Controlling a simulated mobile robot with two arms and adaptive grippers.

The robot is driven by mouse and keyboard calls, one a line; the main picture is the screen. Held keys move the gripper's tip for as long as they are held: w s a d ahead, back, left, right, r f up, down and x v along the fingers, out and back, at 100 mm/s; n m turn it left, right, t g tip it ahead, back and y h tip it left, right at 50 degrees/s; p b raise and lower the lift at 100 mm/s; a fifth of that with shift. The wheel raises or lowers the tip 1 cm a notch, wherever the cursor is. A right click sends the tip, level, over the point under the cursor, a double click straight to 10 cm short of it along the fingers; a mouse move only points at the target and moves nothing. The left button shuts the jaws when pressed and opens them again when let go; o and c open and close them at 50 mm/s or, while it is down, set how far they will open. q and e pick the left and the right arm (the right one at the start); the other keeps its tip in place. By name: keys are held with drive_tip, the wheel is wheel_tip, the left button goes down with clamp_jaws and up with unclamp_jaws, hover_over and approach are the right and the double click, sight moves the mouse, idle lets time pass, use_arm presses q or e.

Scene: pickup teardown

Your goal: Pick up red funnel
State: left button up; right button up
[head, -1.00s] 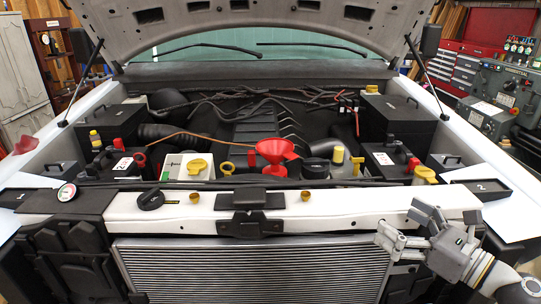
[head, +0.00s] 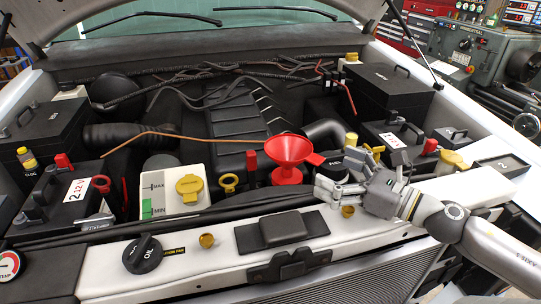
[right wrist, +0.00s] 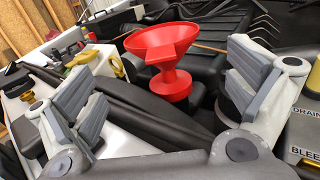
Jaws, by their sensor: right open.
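The red funnel (head: 289,152) stands upright in the engine bay, right of the middle, with its wide cone on top and a stepped base below. It also shows in the right wrist view (right wrist: 165,58), ahead of and between the open fingers. My right gripper (head: 345,172) is open and empty, just right of the funnel and apart from it, over the front edge of the bay. Its two fingers show at left and right in the right wrist view (right wrist: 165,95). My left gripper is not in view.
A white reservoir with a yellow cap (head: 172,190) and a yellow dipstick ring (head: 229,182) stand left of the funnel. A black cap (head: 331,165) is close on its right. The white front crossbeam (head: 190,262) carries a black oil cap (head: 142,253).

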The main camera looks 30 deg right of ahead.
sight(310, 157)
drive_tip(key=shift+w, duration=0.1)
drive_tip(key=x, duration=0.2)
drive_tip(key=shift+w+a+r, duration=0.15)
drive_tip(key=shift+w+a, duration=0.05)
drive_tip(key=shift+w, duration=0.05)
drive_tip(key=shift+x, duration=1)
drive_tip(key=shift+w, duration=0.25)
drive_tip(key=shift+w+a, duration=0.1)
drive_tip(key=shift+w, duration=0.1)
drive_tip(key=shift+w+a, duration=0.1)
drive_tip(key=shift+w, duration=0.1)
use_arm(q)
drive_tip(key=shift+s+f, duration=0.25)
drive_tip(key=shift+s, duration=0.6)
use_arm(e)
drive_tip(key=shift+x, duration=2.15)
drive_tip(key=shift+c, duration=0.3)
